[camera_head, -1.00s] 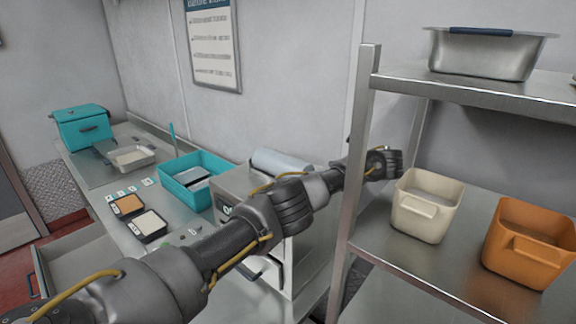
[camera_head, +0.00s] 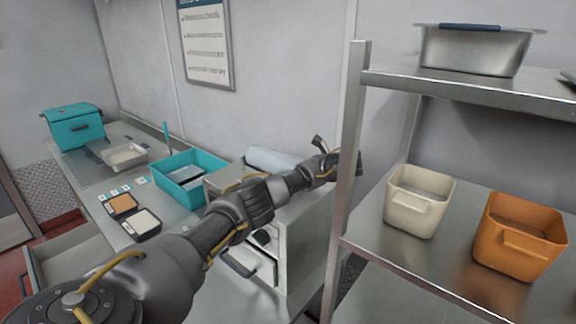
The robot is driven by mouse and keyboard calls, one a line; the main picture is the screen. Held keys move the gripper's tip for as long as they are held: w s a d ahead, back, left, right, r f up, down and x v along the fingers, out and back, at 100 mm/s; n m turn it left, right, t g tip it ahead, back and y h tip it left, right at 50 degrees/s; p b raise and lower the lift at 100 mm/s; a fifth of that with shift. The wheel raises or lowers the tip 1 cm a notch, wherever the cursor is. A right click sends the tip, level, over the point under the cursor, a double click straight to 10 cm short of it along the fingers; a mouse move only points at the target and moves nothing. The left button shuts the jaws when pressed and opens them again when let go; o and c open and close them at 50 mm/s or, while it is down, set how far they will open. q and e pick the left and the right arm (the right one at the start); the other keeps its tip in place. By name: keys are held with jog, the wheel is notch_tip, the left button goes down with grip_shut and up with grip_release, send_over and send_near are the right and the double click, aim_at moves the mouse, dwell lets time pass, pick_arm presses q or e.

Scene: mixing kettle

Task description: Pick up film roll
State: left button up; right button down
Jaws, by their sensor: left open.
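The film roll (camera_head: 268,157), a pale bluish-white cylinder, lies on top of the white box-shaped unit (camera_head: 306,232) against the back wall. My left arm reaches across the front of this unit. My left gripper (camera_head: 338,154) is open and empty, just past the right end of the roll and near the shelf post. The arm and wrist hide part of the unit's top and the roll's right end. I cannot tell whether the gripper touches the roll, but it is not around it. My right gripper is not in view.
The steel shelf rack (camera_head: 352,130) stands close to the right of my gripper. It holds a cream bin (camera_head: 416,212), an orange bin (camera_head: 518,250) and a metal pan (camera_head: 470,52). A teal tray (camera_head: 183,190) and a teal case (camera_head: 74,128) sit on the counter to the left.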

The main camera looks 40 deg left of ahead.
pick_arm(q)
jog(key=shift+s+x, duration=0.2)
jog(key=shift+x, duration=0.7)
jog(key=shift+r, duration=0.1)
jog(key=shift+d, duration=0.1)
jog(key=shift+c, duration=0.4)
jog(key=shift+w, duration=0.1)
jog(key=shift+c, duration=1.4)
jog(key=c, duration=1)
jog(key=shift+r, duration=0.1)
jog(key=shift+c, duration=0.2)
